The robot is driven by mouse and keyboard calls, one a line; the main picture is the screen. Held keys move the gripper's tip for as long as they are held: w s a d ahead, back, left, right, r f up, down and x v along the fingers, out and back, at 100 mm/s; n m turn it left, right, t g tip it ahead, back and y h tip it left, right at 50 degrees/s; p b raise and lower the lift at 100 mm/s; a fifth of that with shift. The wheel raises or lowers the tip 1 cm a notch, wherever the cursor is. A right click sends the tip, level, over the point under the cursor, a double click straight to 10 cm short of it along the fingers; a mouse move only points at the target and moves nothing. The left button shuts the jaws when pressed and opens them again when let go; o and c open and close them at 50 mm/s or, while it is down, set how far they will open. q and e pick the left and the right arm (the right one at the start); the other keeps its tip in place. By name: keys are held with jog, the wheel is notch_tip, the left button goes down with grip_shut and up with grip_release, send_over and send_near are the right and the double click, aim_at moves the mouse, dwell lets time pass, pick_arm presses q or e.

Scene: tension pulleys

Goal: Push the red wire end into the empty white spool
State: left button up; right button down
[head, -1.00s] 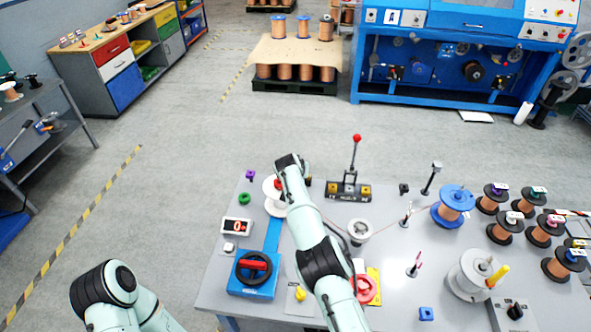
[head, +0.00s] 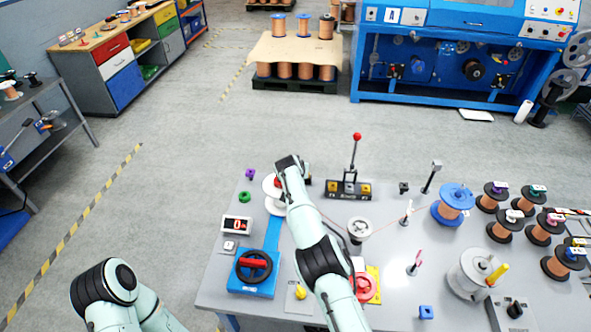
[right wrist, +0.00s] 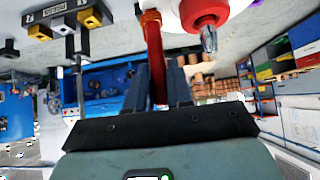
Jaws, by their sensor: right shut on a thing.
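The white spool (head: 269,187) stands at the back left of the table, partly hidden behind my right wrist in the head view. A white rim (right wrist: 172,18) and a red hub part (right wrist: 203,12) with a metal tip show at the top of the right wrist view. My right gripper (right wrist: 158,75) is shut on the red wire end (right wrist: 152,38), which runs up from between the fingers towards the white rim. I cannot tell whether the wire touches the spool or is inside it. My left gripper is out of view; only my left arm shows at lower left.
A black stand (head: 349,189) with yellow blocks and a red-knobbed lever is right of my wrist. A blue crank unit (head: 253,285) and a display (head: 237,225) sit at the table's left. A blue spool (head: 453,203) and several copper spools fill the right side.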

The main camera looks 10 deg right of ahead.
jog(key=shift+f, duration=0.1)
dwell(0.3)
jog(key=c, duration=0.9)
grip_release()
jog(key=shift+o, duration=1.1)
